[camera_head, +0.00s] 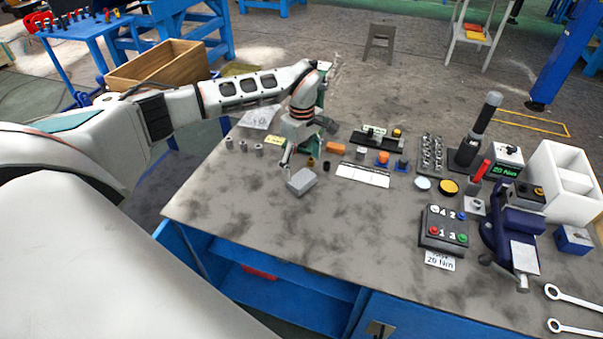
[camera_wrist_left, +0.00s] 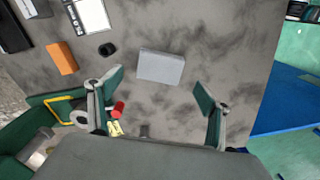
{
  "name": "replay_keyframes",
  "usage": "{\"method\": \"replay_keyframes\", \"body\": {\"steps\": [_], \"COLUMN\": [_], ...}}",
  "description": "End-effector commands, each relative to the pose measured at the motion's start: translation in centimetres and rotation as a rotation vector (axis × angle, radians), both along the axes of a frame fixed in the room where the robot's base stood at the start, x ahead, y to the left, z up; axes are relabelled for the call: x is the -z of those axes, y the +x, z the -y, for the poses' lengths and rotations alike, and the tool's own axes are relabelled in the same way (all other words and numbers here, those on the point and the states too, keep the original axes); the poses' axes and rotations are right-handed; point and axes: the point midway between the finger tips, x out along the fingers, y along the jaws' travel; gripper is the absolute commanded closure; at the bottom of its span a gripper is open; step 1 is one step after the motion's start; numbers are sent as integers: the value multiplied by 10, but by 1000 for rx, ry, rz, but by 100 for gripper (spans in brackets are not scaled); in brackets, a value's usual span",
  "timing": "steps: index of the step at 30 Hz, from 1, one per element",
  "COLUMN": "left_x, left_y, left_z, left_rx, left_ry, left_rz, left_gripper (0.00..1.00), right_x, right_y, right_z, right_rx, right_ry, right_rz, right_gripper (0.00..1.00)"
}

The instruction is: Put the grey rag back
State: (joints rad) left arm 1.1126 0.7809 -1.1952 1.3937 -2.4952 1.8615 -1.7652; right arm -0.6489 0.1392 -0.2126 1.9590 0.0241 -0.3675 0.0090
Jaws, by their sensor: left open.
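The grey rag (camera_head: 301,181) looks like a flat, light grey folded block. My left gripper (camera_head: 300,160) is open and empty, just behind and above the rag in the head view. Its two fingers stand wide apart in the left wrist view (camera_wrist_left: 160,86), and neither appears to touch the rag. My right gripper is in no view.
An orange block (camera_head: 335,148), small dark cylinders and a white label sheet (camera_head: 363,175) lie right of the rag. Grey cylinders (camera_head: 243,146) stand to its left. A button box (camera_head: 445,228), a torque display (camera_head: 505,168) and a white bin (camera_head: 562,180) crowd the right side. The front middle is clear.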

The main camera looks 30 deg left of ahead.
Motion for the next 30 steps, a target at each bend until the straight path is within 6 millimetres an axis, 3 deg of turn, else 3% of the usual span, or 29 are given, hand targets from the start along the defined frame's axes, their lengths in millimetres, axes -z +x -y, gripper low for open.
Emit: {"method": "replay_keyframes", "body": {"steps": [3, 10, 30], "left_x": [-27, -55, -60], "left_y": [1, 0, 0], "left_z": [-1, 0, 0], "left_rx": [0, -1, -1], "left_ry": [1, 1, 0], "left_rz": [4, 1, -1], "left_gripper": [22, 22, 22], "right_x": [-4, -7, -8], "right_y": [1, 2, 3], "right_z": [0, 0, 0], "right_rx": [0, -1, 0], "right_ry": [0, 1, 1], "right_rz": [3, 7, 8], "right_gripper": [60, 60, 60]}}
